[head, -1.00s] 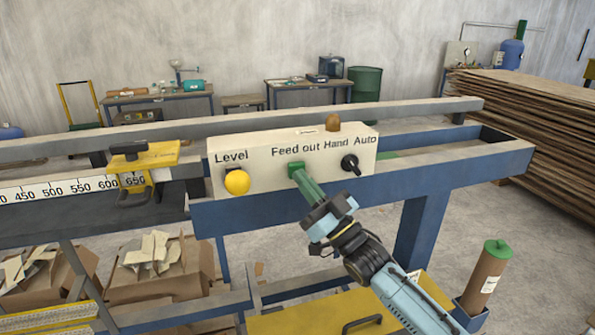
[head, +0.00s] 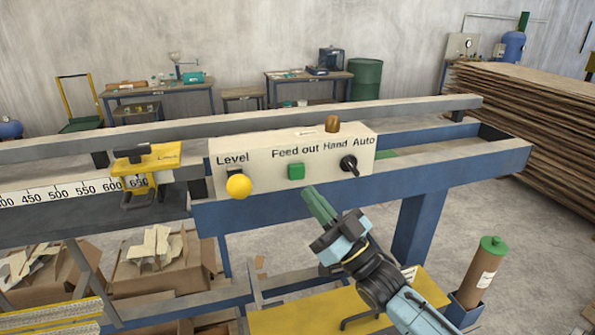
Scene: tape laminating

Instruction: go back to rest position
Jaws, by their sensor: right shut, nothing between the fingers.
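The control box (head: 260,187) is a cream panel on the machine frame. It carries a yellow Level button (head: 239,187), a green Feed out button (head: 296,171) and a black Hand/Auto switch (head: 349,164). My right gripper (head: 311,193) has green fingers, shut and empty. Its tips are just below and right of the green button, apart from it in the picture. My right arm reaches in from the lower right. My left gripper is not in view.
The machine's blue beam (head: 450,170) runs behind and right of my gripper. A yellow clamp (head: 147,170) sits on the ruler at left. A brown cylinder with a green top (head: 479,270) stands at lower right. Cardboard boxes (head: 165,270) with scraps lie at lower left.

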